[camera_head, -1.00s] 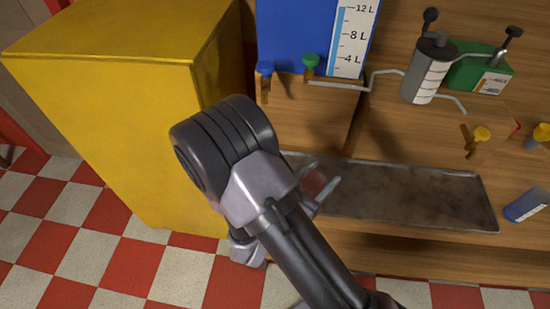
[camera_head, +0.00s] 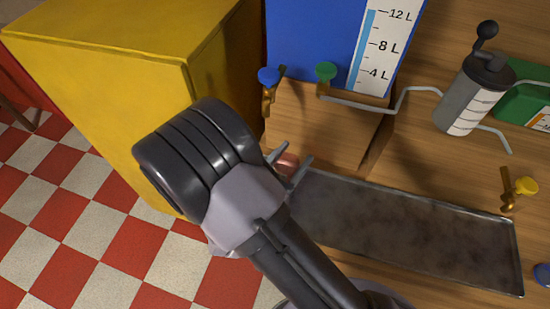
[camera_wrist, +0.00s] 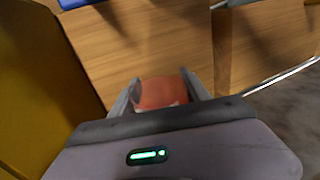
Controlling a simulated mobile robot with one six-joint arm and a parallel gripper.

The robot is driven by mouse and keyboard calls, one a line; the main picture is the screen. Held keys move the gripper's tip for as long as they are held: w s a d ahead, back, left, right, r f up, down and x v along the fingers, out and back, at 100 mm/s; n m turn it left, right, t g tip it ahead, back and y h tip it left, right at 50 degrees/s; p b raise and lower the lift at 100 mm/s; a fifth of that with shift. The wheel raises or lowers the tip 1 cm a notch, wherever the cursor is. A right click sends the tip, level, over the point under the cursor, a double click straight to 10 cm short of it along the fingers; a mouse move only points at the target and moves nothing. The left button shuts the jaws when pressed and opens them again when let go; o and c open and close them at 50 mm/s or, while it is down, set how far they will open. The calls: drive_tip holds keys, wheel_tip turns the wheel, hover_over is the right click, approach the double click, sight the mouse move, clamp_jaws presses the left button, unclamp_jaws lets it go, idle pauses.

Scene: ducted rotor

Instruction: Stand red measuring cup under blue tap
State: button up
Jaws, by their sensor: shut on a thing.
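My gripper (camera_head: 291,167) is shut on the red measuring cup (camera_head: 285,165), of which only a small part shows between the fingers in the head view. In the wrist view the cup (camera_wrist: 160,92) sits between both fingers, its lower part hidden by my gripper's body. The blue tap (camera_head: 269,77) has a blue knob and brass body, and sticks out at the lower left of the blue tank (camera_head: 310,35). The cup is below the tap in the head picture, over the left end of the grey tray (camera_head: 400,225); its height above the tray is unclear.
A green-knobbed tap (camera_head: 326,72) with a long metal pipe is right of the blue tap. A yellow cabinet (camera_head: 90,90) stands close on the left. A grey crank canister (camera_head: 468,95) and a yellow-knobbed tap (camera_head: 525,187) are to the right. The tray's visible surface is bare.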

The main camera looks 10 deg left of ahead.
drive_tip(key=w+a+f+b, duration=0.3)
drive_tip(key=a+f, duration=0.1)
drive_tip(key=a, duration=0.1)
drive_tip(key=shift+w+a, duration=0.15)
drive_tip(key=shift+a, duration=0.1)
drive_tip(key=shift+f, duration=0.1)
drive_tip(key=shift+f+b, duration=0.15)
drive_tip(key=shift+b, duration=0.15)
drive_tip(key=o, duration=1.6)
drive_tip(key=shift+c, duration=0.2)
